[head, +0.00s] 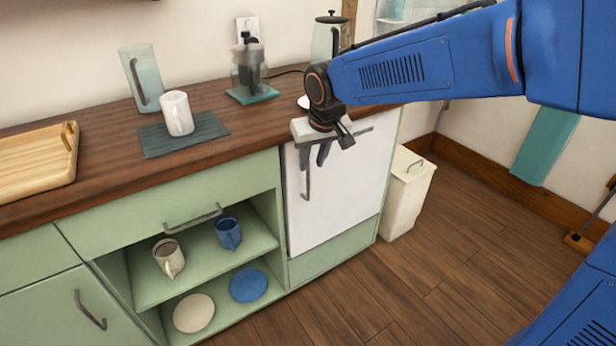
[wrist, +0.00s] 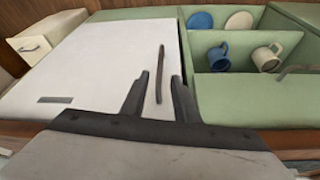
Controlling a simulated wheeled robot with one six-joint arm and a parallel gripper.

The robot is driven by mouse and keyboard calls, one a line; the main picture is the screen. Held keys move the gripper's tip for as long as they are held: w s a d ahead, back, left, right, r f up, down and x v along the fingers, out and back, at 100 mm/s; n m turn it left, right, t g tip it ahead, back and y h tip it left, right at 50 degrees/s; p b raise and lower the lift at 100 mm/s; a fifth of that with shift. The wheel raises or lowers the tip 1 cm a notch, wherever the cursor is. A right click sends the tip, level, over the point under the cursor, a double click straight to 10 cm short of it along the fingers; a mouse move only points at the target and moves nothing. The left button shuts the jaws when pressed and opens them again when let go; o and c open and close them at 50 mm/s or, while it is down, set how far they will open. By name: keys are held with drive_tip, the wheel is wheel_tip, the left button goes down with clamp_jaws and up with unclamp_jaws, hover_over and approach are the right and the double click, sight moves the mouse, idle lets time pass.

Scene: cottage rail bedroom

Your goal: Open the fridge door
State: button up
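The fridge is a white unit under the counter, and its white door (head: 345,185) looks shut. The door also fills the left of the wrist view (wrist: 95,70). A slim grey vertical handle (head: 306,182) is near the door's left edge in the head view. In the wrist view the handle (wrist: 160,62) shows between my two dark fingers. My gripper (head: 313,163) is open and empty, close to the handle's upper part. In the wrist view the gripper (wrist: 160,76) has a finger on each side of the handle; contact is not visible.
The wooden counter (head: 95,150) overhangs the door. A cream bin (head: 408,195) stands right of the fridge. Open green shelves (head: 205,265) with mugs and plates are on its left. The wood floor (head: 400,290) in front is clear.

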sight(309, 174)
drive_tip(key=x, duration=0.8)
drive_tip(key=shift+w, duration=0.1)
clamp_jaws()
